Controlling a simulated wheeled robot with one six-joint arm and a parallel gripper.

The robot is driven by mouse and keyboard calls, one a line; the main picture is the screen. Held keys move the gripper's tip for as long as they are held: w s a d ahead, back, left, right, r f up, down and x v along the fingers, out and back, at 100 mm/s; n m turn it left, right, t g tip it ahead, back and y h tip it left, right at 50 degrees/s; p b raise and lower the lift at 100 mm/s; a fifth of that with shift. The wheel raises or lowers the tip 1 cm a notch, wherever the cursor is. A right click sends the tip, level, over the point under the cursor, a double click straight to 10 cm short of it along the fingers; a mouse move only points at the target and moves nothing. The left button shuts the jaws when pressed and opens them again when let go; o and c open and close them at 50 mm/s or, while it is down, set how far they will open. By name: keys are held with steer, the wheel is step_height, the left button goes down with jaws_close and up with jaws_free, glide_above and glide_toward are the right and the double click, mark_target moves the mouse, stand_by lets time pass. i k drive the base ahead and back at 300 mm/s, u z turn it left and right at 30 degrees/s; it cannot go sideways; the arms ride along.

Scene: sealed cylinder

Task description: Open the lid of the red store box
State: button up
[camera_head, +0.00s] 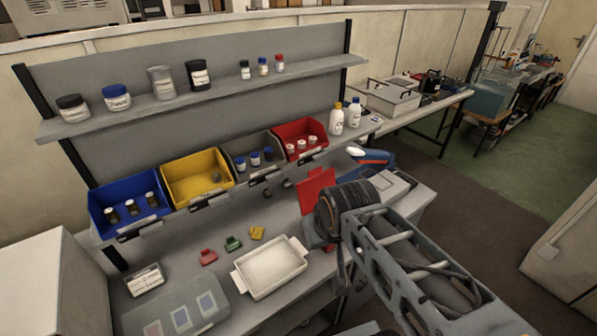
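A red open-fronted bin (302,139) stands at the right end of the row of bins, with several small white-capped jars in it. A red flat panel (316,188) stands upright on the bench just left of my wrist; it looks like a raised lid, but what is below it is mostly hidden by my arm. My arm reaches in from the lower right, its dark wrist right beside this panel. My gripper (318,236) is mostly hidden by the wrist and in shadow; I cannot tell whether its fingers are open or whether it touches the panel.
Blue (125,208), yellow (197,178) and grey (250,152) bins stand left of the red bin. A white tray (269,268), small red, green and yellow pieces and a clear-lidded case (178,308) lie on the bench. White bottles stand right of the bins.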

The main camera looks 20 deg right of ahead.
mark_target(308, 189)
steer(key=u, duration=2.2)
steer(key=k, duration=1.35)
steer(key=z, duration=1.6)
steer(key=i, duration=1)
